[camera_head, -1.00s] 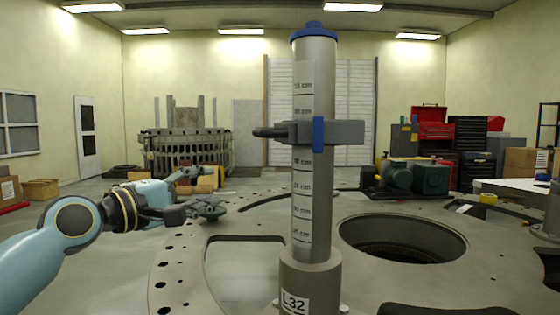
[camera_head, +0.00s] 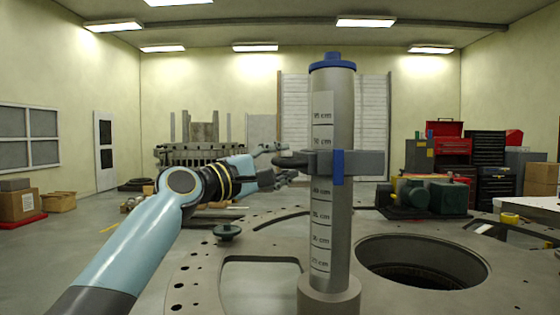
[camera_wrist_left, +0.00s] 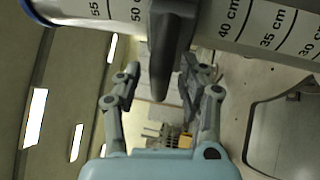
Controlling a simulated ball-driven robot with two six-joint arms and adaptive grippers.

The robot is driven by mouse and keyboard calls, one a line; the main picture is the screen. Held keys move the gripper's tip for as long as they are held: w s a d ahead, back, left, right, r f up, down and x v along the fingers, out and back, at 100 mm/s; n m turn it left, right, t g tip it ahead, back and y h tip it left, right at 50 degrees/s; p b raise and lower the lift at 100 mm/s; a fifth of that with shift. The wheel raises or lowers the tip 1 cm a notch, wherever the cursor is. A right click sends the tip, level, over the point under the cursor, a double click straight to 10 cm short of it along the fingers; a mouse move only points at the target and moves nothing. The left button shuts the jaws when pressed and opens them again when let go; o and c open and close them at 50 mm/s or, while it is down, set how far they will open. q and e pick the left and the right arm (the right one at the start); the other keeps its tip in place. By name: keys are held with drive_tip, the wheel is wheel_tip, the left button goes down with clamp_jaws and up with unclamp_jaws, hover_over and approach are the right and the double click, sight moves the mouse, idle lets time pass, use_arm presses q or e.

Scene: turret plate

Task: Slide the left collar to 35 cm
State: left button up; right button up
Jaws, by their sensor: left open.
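A grey collar (camera_head: 364,163) with a blue strip on its front sits on a grey post (camera_head: 340,262) marked with a centimetre scale. It is the only collar in view. In the left wrist view the collar (camera_wrist_left: 176,12) lies between the 50 cm and 40 cm labels and hides the marks there. Its dark handle (camera_wrist_left: 162,68) points left in the head view. My left gripper (camera_head: 287,162) is open at the handle's end. In the left wrist view its fingers stand on either side of the handle's tip, with gaps showing. My right gripper is not in view.
The post rises from a large grey plate (camera_head: 258,240) with a round opening (camera_head: 420,265) to its right and a cut-out to its left. A small dark green knob (camera_head: 227,231) stands on the plate. Green machinery (camera_head: 430,197) and red toolboxes stand behind at right.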

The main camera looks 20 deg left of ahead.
use_arm(q)
drive_tip(key=shift+c, duration=0.3)
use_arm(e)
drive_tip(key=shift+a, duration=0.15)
use_arm(q)
drive_tip(key=shift+c, duration=1.1)
clamp_jaws()
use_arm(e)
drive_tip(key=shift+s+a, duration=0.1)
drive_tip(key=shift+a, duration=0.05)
